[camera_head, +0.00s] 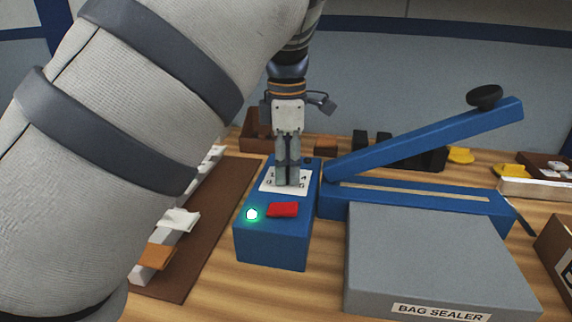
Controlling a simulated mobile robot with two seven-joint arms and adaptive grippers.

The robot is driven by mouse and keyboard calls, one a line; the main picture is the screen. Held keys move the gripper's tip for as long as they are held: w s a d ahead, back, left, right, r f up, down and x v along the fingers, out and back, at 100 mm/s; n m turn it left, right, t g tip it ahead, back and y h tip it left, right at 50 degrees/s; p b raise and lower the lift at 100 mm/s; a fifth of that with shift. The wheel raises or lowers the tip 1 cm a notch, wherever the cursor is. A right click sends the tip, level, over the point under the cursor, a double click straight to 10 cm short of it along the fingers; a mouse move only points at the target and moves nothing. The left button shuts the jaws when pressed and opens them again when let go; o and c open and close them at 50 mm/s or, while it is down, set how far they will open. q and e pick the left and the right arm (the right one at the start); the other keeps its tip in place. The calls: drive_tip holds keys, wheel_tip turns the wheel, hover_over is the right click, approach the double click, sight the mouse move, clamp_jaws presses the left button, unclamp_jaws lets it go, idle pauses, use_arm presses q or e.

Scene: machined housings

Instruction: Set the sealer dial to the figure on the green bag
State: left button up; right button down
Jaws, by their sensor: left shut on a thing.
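The bag sealer has a blue control box (270,238) with a white dial plate (268,186) on top. Some printed figures show at the plate's edges. My left gripper (287,180) points down over the plate, its fingers shut on the dial, which they hide. The figure the dial points to cannot be read. A green lamp (251,214) glows and a red switch (283,209) lies in front of the plate. The sealer's blue lever arm (430,138) is raised, with a black knob (485,96). I cannot make out a green bag. My right gripper is not in view.
The grey sealer block (440,255), labelled BAG SEALER, fills the front right. A brown mat (195,255) with a pale rail lies left of the control box. Brown boxes, dark items and yellow pieces (460,155) stand behind and to the right. My left arm covers the left side.

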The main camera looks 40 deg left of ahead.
use_arm(q)
drive_tip(key=m, duration=1.2)
drive_tip(key=shift+m, duration=2.1)
drive_tip(key=o, duration=1.2)
drive_tip(key=shift+c, duration=0.2)
